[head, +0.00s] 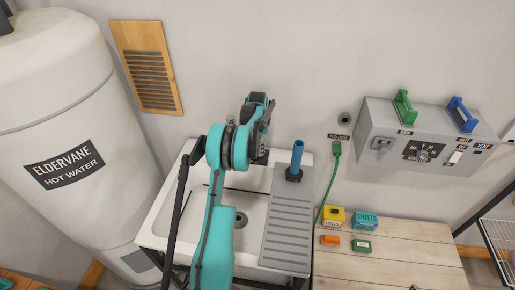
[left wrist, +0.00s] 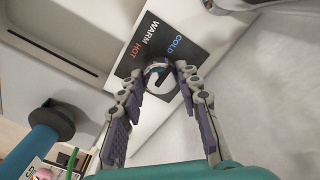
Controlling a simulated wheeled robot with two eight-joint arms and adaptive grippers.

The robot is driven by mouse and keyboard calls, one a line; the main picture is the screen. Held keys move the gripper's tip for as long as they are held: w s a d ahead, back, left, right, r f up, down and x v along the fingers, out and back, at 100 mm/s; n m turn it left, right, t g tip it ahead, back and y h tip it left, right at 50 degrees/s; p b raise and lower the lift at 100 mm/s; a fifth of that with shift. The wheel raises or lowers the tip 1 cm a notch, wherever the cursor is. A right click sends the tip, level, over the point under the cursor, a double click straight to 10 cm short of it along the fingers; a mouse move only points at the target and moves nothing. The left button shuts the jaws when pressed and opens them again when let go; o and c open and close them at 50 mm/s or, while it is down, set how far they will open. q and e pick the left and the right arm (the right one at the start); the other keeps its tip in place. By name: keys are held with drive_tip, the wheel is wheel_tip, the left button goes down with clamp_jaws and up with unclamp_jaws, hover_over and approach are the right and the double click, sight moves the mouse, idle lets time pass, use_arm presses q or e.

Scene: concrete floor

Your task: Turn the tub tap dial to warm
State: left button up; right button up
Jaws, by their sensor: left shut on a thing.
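The tub tap dial (left wrist: 158,76) is a small round metallic knob in the left wrist view. It sits by a dark label plate (left wrist: 160,42) reading COLD, WARM and HOT. My left gripper (left wrist: 160,70) is shut on the dial, with one fingertip on each side of it. I cannot tell which word the dial points to. In the head view my left gripper (head: 259,153) is at the back of the white tub (head: 160,222), and my arm hides the dial. My right gripper is in neither view.
A ribbed grey drainboard (head: 287,225) with an upright blue handle (head: 297,155) lies right of the basin. A green plug and cord (head: 336,150) hang beside it. Small boxes (head: 365,221) sit on the wooden bench (head: 395,262). A white hot water tank (head: 60,130) stands at left.

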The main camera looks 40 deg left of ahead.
use_arm(q)
drive_tip(key=n, duration=0.4)
drive_tip(key=shift+b, duration=0.35)
drive_tip(key=n, duration=0.4)
drive_tip(key=shift+n, duration=0.5)
drive_tip(key=o, duration=1.2)
drive_tip(key=shift+c, duration=0.2)
wheel_tip(320, 180, up, 12)
